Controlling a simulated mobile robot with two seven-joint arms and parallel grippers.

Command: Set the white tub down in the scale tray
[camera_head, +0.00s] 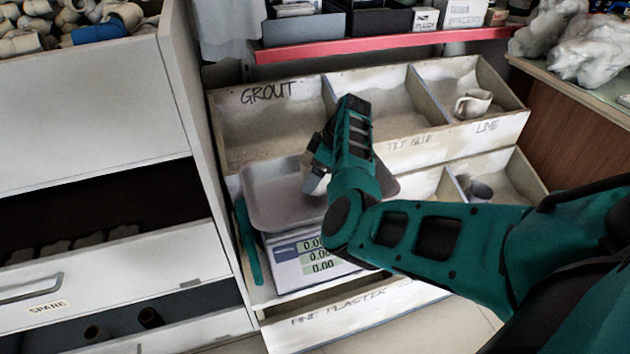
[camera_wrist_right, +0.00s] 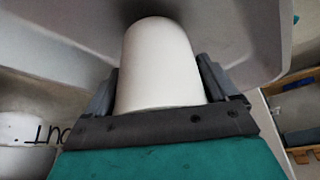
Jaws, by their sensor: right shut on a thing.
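The white tub (camera_wrist_right: 160,65) is between the fingers of my right gripper (camera_wrist_right: 158,88), which is shut on it. In the head view, the right gripper (camera_head: 316,177) is over the grey scale tray (camera_head: 262,208), and my wrist hides most of the tub. The tray's grey surface also fills much of the right wrist view (camera_wrist_right: 245,30), behind the tub. I cannot tell whether the tub touches the tray. The scale (camera_head: 285,250) shows 0.00 on its lower display lines. My left gripper is not in view.
Behind the scale stands a wooden bin with compartments marked GROUT (camera_head: 268,95) and LIME. A white jug (camera_head: 473,103) and a grey cup (camera_head: 480,190) sit in compartments at right. A teal bar (camera_head: 248,245) stands left of the scale, near the white drawer cabinet (camera_head: 95,100).

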